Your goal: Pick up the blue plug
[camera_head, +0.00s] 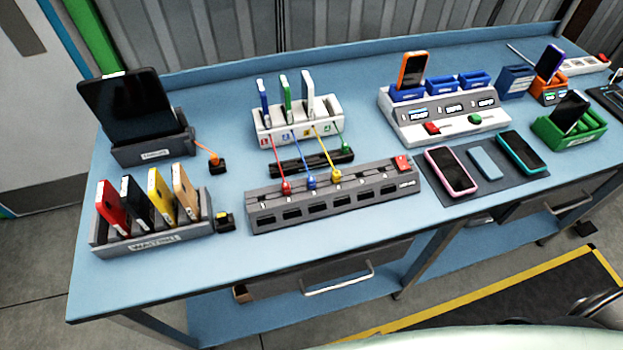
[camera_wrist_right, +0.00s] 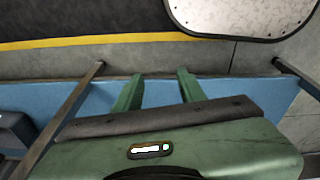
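The blue plug (camera_head: 311,182) sits at the top of the long grey socket strip (camera_head: 350,202) in the head view. A thin blue cable runs from it up to the white phone rack (camera_head: 268,128). A red plug (camera_head: 286,187) is on its left and a yellow plug (camera_head: 336,176) on its right along the strip. My right gripper (camera_wrist_right: 160,82) shows in the right wrist view with its two green fingers apart and nothing between them. No gripper can be made out near the plugs in the head view. My left gripper is not in view.
A green plug (camera_head: 346,147) lies behind the strip on a black holder (camera_head: 300,163). A grey rack of phones (camera_head: 150,239) stands left, and a dark mat (camera_head: 500,186) with phones lies right. The blue table (camera_head: 240,270) is clear in front of the strip.

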